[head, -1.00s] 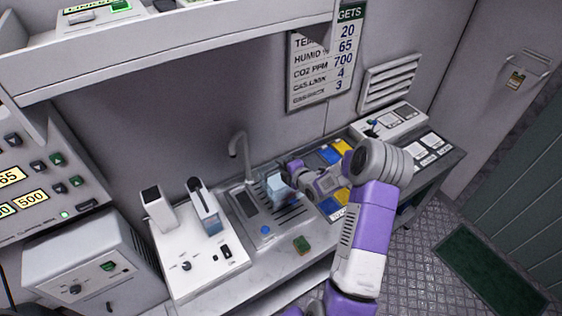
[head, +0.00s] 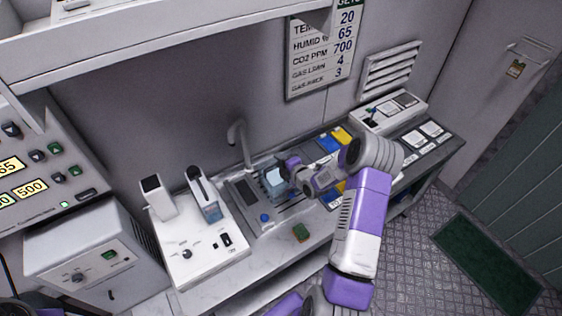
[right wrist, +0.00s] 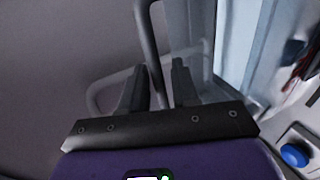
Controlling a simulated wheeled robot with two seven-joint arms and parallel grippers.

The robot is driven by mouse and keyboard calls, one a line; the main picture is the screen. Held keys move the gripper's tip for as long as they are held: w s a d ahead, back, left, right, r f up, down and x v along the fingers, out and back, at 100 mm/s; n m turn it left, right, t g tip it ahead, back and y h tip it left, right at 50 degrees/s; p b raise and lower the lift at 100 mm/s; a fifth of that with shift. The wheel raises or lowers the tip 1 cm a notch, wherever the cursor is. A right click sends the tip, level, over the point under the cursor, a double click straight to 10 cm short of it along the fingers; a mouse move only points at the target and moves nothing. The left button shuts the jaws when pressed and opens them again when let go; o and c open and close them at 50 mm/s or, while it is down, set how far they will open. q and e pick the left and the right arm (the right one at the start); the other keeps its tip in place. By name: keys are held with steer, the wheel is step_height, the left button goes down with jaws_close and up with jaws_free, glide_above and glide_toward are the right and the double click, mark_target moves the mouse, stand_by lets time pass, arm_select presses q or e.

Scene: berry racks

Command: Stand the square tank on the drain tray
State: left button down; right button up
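The square tank (head: 276,179) is a pale blue, see-through box. In the head view it stands upright, apparently on the slotted drain tray (head: 268,217) beside the sink; its base is partly hidden. My right gripper (head: 288,168) is at the tank's upper right side. The tank (right wrist: 240,40) shows to the right of the fingers, close to the right one.
A curved tap (head: 237,135) rises behind the sink, and its pipe shows beyond the fingers. A white device (head: 205,250) stands left of the sink. Blue and yellow pads (head: 330,143) lie to the right.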

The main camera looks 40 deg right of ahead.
steer(key=shift+o, duration=0.8)
steer(key=shift+r, duration=0.1)
steer(key=v, duration=1.2)
steer(key=shift+b, duration=0.35)
